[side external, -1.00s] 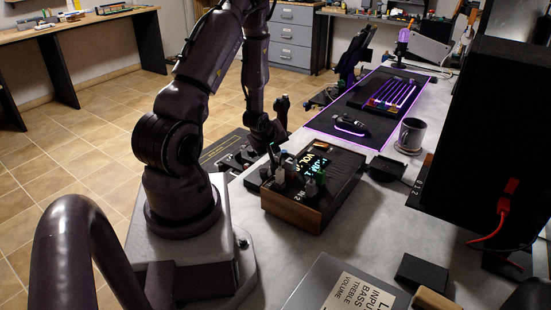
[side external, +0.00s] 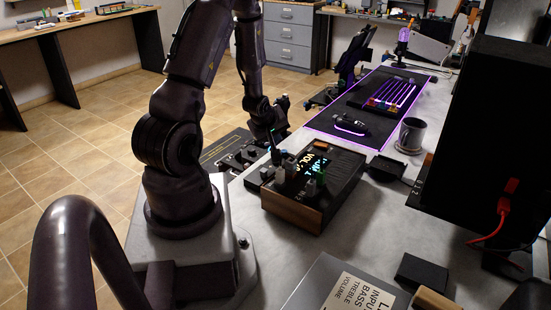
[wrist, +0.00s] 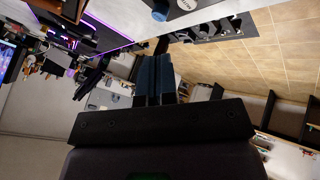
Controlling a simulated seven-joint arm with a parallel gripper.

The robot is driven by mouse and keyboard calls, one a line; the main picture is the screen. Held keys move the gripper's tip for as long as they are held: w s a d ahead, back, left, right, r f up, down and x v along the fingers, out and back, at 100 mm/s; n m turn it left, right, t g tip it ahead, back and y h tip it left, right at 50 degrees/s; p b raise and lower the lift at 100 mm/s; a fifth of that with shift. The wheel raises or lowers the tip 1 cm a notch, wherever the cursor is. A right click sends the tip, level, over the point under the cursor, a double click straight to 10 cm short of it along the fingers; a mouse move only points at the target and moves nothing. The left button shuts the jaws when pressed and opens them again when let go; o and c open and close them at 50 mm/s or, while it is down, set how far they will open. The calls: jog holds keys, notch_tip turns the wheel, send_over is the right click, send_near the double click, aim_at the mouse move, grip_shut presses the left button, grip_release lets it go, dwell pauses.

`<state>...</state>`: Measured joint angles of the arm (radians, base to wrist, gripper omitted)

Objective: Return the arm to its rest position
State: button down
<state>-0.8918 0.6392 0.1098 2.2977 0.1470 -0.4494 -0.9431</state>
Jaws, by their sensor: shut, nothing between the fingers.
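My dark arm stands on its pale base at the left of the desk in the side view. Its forearm hangs down behind the black control box. My gripper (side external: 283,102) is small and dark there, beyond the box and above the far left edge of the desk. In the wrist view my gripper (wrist: 155,62) shows two dark fingers side by side, shut and with nothing between them. They point out level into the room, and the picture is rolled over.
The wood-sided control box (side external: 316,190) with a lit display and upright levers stands near my arm. A panel of knobs (side external: 236,150) lies at the desk's left edge.

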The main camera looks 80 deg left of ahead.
jog(key=shift+s, duration=0.1)
dwell(0.7)
jog(key=s+d+m+g+h, duration=0.1)
jog(key=s+d+f+m+g+h, duration=0.1)
jog(key=d, duration=0.1)
jog(key=shift+s+d+f, duration=0.1)
jog(key=shift+s+f, duration=0.1)
jog(key=shift+s, duration=0.1)
jog(key=shift+w+d+r+m+h, duration=0.1)
jog(key=shift+d+r+m+h, duration=0.2)
jog(key=shift+d+r+m, duration=0.45)
jog(key=d+r+m+t+h, duration=0.3)
jog(key=d+r+m, duration=1.3)
jog(key=d+r, duration=1)
jog(key=shift+w+d, duration=0.25)
jog(key=shift+d, duration=0.75)
jog(key=shift+m, duration=0.25)
